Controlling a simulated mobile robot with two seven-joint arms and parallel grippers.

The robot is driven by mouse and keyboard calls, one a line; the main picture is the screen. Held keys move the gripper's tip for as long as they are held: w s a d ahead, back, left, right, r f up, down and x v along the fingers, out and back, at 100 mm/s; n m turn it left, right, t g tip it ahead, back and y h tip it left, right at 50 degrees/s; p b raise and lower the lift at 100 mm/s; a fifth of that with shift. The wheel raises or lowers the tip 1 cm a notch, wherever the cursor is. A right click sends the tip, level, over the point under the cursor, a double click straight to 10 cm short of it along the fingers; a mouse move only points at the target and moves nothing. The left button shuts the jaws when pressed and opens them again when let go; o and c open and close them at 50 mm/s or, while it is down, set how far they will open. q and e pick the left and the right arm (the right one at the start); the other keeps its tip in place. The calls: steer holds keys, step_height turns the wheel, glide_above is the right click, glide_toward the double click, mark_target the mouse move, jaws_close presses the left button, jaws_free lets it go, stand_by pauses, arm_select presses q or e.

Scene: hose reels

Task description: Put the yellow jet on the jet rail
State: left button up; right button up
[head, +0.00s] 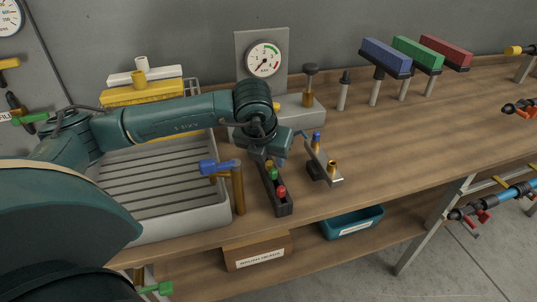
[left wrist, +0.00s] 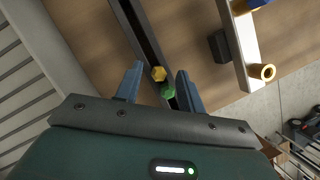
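The yellow jet (left wrist: 158,74) is a small hexagonal piece in a dark narrow channel (left wrist: 141,30), next to a green jet (left wrist: 168,93). In the head view the channel (head: 284,209) also holds a red jet (head: 281,191) at its near end. My left gripper (left wrist: 160,69) is open above the channel, its fingers on either side of the yellow jet, with no visible grip on it. In the head view the wrist partly hides the yellow jet. A silver rail (head: 323,163) to the right carries a blue jet (head: 316,137) and a brass-coloured hollow piece (head: 332,166). My right gripper is out of view.
A grey ribbed tray (head: 180,227) lies left of the channel, with a blue-headed tap (head: 238,190) at its corner. A gauge (head: 263,59) stands behind. A teal bin (head: 352,222) sits below the bench.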

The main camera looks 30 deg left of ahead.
arm_select(q)
steer(key=v, duration=1.2)
steer(key=shift+r+b, duration=0.35)
steer(key=shift+b, duration=0.05)
